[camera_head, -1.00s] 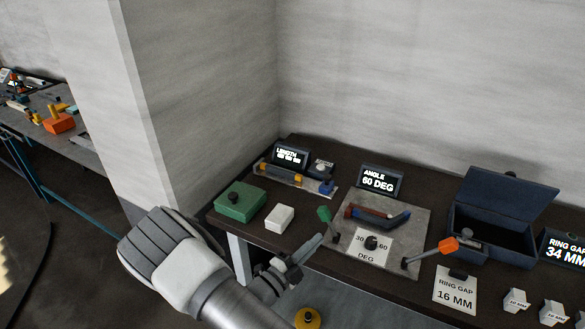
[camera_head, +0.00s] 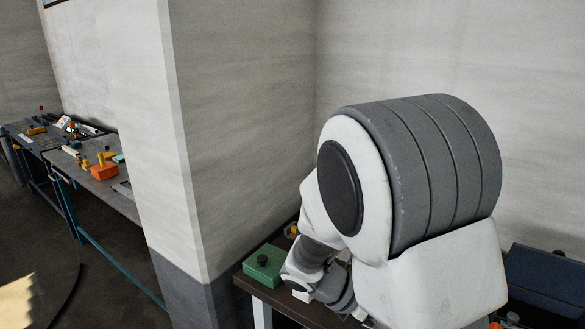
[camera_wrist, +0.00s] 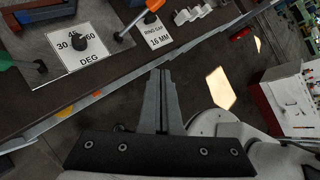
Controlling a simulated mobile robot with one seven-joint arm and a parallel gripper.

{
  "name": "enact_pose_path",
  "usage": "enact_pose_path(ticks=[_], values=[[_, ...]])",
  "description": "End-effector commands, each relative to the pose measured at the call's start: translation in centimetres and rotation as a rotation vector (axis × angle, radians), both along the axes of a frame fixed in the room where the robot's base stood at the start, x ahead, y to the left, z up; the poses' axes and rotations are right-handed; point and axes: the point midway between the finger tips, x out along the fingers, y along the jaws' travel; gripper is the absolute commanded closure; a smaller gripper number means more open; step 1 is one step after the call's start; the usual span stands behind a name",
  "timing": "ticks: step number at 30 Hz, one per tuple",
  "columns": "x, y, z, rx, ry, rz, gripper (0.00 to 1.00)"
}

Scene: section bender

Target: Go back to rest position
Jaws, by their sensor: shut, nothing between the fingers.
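My gripper (camera_wrist: 163,100) shows in the wrist view with its two grey fingers together and nothing between them. It points past the front edge of the dark workbench (camera_wrist: 120,85), over the floor. In the head view my large white and grey arm link fills the right middle, and my gripper is hidden behind it. The dark bench edge (camera_head: 285,309) shows only in part there.
A green box (camera_head: 263,265) sits on the bench's left end. An angle plate with a dial card (camera_wrist: 80,43) and a ring gap card (camera_wrist: 155,32) lie on the bench. A blue open case (camera_head: 545,275) is at right. A concrete pillar (camera_head: 215,130) stands left of the bench.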

Motion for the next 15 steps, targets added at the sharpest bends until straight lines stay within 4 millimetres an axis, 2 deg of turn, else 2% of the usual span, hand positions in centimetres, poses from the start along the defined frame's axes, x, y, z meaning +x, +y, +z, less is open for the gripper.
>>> enact_pose_path(ticks=[7, 15], values=[[-3.3, 0.4, 3.3, 0.241, -0.358, -0.381, 1.00], [-6.3, 1.8, 6.7, 0.478, -0.711, -0.814, 1.00]])
